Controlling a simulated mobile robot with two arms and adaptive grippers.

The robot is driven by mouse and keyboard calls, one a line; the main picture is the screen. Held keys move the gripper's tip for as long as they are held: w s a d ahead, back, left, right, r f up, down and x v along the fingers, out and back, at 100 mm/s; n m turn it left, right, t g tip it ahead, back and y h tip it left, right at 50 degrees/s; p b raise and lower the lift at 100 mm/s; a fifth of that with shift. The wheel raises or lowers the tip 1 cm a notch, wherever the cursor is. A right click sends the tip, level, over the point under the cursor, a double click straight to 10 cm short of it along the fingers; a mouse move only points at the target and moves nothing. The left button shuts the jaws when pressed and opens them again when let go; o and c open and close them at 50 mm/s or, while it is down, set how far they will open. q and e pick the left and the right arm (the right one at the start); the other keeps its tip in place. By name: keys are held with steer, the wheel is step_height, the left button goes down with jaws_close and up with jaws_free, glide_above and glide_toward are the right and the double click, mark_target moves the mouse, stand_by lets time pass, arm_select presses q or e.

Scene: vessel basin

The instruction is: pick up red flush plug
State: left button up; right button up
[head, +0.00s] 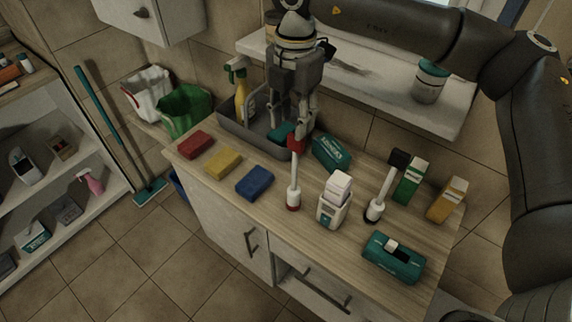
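The red flush plug (294,173) stands upright on the wooden counter, with a red head on top, a white shaft and a white foot with a red rim. My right gripper (294,122) points down from above, right over the red head. Its two fingers look spread apart, with a gap between them. I cannot tell whether a fingertip touches the head. A similar plug with a black head (387,186) stands to the right, leaning slightly. My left gripper is not in view.
A grey basin (232,133) with a yellow spray bottle (240,90) lies behind. Red, yellow and blue sponges (222,163) lie left. A white dispenser (331,209), a teal box (331,153), a teal case (393,257) and two cartons (410,181) crowd the right. A shelf ledge (385,95) hangs behind.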

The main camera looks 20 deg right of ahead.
mark_target(295, 150)
steer(key=shift+w+d+f+p, duration=0.1)
steer(key=shift+d+f+p, duration=0.1)
steer(key=shift+f+p, duration=0.3)
steer(key=f, duration=0.1)
steer(key=s+f, duration=0.1)
steer(key=f, duration=0.1)
steer(key=shift+s+f+p, duration=0.15)
steer(key=shift+f+p, duration=0.15)
steer(key=shift+p, duration=0.1)
steer(key=shift+w+f+p, duration=0.2)
steer(key=shift+f+p, duration=0.1)
steer(key=shift+f, duration=0.05)
step_height(295, 150, down, 4)
steer(key=shift+d+p, duration=0.15)
steer(key=shift+p, duration=1.05)
steer(key=shift+w+f, duration=0.1)
steer(key=shift+f, duration=0.2)
steer(key=shift+c, duration=0.7)
steer(key=c, duration=0.5)
jaws_close()
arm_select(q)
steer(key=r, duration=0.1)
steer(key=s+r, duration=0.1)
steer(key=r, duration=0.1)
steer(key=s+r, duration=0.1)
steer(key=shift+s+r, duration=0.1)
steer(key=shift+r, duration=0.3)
